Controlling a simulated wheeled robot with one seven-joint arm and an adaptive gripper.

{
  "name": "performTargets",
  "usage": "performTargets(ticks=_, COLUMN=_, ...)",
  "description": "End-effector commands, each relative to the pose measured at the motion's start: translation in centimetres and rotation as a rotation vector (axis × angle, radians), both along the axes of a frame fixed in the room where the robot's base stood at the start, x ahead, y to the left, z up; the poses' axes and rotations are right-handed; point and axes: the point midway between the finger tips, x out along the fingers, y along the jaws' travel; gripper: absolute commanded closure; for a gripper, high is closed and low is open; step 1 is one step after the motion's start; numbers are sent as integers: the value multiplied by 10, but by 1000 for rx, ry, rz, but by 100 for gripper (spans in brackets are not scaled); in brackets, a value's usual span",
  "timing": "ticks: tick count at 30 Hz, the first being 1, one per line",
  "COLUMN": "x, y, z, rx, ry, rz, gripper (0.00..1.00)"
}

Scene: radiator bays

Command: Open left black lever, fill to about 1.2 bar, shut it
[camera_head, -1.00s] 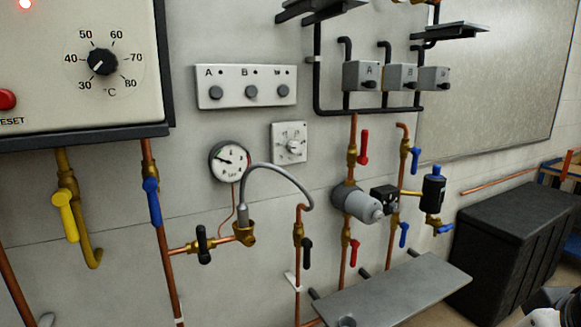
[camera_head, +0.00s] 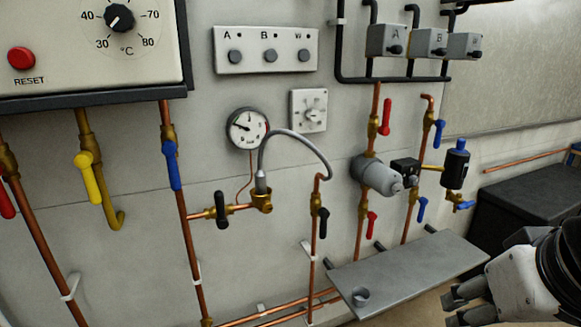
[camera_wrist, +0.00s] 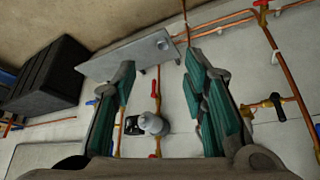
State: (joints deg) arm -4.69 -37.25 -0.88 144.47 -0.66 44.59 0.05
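The left black lever (camera_head: 221,209) sits on a short horizontal copper pipe and stands upright, across that pipe. A grey hose (camera_head: 300,139) arches from the brass fitting (camera_head: 261,199) beside it to the pipe with the right black lever (camera_head: 323,222), which hangs along its vertical pipe. The round gauge (camera_head: 247,128) is above; its needle points left and slightly up, and its numerals are too small to read. My gripper (camera_head: 455,307) is at the lower right, well away from the levers. In the wrist view my gripper (camera_wrist: 158,75) is open and empty.
A grey shelf (camera_head: 405,272) juts from the wall between my gripper and the levers. A grey pump (camera_head: 378,175) and red and blue valve handles are above it. A yellow lever (camera_head: 88,178) and blue lever (camera_head: 171,165) hang at left. A black bin (camera_head: 525,205) stands right.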

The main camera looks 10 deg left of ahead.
Motion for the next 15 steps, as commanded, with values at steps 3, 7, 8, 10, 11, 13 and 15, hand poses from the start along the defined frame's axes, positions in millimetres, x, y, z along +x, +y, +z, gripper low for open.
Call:
performTargets(ticks=3, x=70, y=33, z=-19, rx=20, ry=-126, rz=92, gripper=60)
performTargets(ticks=7, x=136, y=80, z=-30, rx=56, ry=-280, rz=188, gripper=60)
performTargets(ticks=8, x=149, y=92, z=-32, rx=66, ry=-316, rz=210, gripper=60)
performTargets(ticks=10, x=178, y=122, z=-38, rx=93, ry=-399, rz=260, gripper=60)
performTargets(ticks=11, x=189, y=135, z=-40, rx=106, ry=-434, rz=280, gripper=60)
performTargets(ticks=13, x=211, y=168, z=-47, rx=138, ry=-514, rz=329, gripper=60)
performTargets(ticks=15, x=228, y=202, z=-53, rx=175, ry=-595, rz=378, gripper=60)
